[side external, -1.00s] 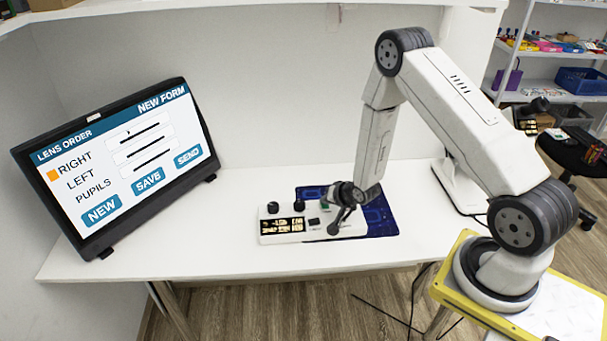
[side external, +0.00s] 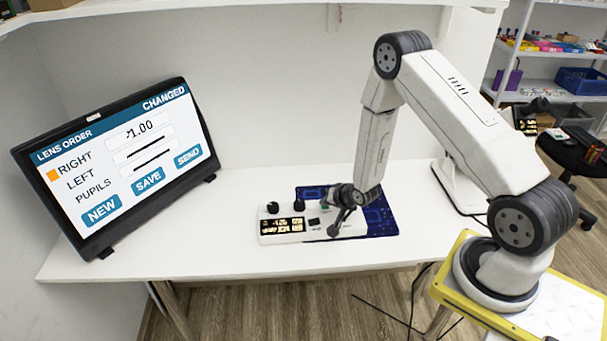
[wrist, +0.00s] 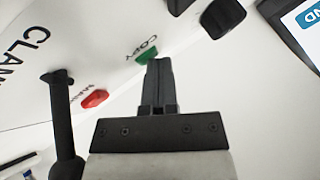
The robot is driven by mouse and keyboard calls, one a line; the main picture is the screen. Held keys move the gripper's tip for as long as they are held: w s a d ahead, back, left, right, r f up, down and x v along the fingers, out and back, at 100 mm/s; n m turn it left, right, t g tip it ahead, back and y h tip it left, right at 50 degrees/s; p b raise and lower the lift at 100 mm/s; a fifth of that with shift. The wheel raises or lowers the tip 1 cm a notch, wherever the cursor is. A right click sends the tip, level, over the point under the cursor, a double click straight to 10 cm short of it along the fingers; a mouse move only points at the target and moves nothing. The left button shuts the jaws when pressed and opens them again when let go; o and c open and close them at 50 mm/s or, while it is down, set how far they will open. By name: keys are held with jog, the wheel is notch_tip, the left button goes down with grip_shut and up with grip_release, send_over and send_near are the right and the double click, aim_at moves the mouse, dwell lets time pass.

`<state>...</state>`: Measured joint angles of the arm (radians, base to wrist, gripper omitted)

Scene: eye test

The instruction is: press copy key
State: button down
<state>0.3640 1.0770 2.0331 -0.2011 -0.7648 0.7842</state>
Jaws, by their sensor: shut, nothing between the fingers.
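The green copy key (wrist: 146,57), labelled COPY, is on a white control box (side external: 264,239). In the wrist view, the tips of my gripper (wrist: 158,62) lie right at the key and cover part of it. I cannot tell whether they touch it. My gripper is shut and empty. In the side view, my gripper (side external: 333,234) is low over the right part of the box. The screen (side external: 140,157) reads CHANGED, with -1.00 in the top field beside RIGHT. The two lower fields show dashes.
A red key (wrist: 95,98) and a black lever (wrist: 62,125) stand near my fingers. Black knobs (side external: 273,207) are at the box's back. A blue mat (side external: 381,219) lies under the box's right part. The white table is mostly clear.

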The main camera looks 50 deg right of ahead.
aim_at(325, 211)
jog(key=shift+r, duration=0.95)
jog(key=shift+r, duration=0.15)
jog(key=shift+r, duration=2.35)
jog(key=shift+r, duration=0.1)
jog(key=s+a+r+n+g+y, duration=0.1)
jog(key=s+a+r+n+g, duration=0.5)
jog(key=s+a+r+n, duration=0.4)
jog(key=s+a+r, duration=0.4)
jog(key=s, duration=0.1)
jog(key=shift+s+r+n+y, duration=0.2)
jog(key=shift+n+y, duration=0.1)
jog(key=shift+n, duration=0.1)
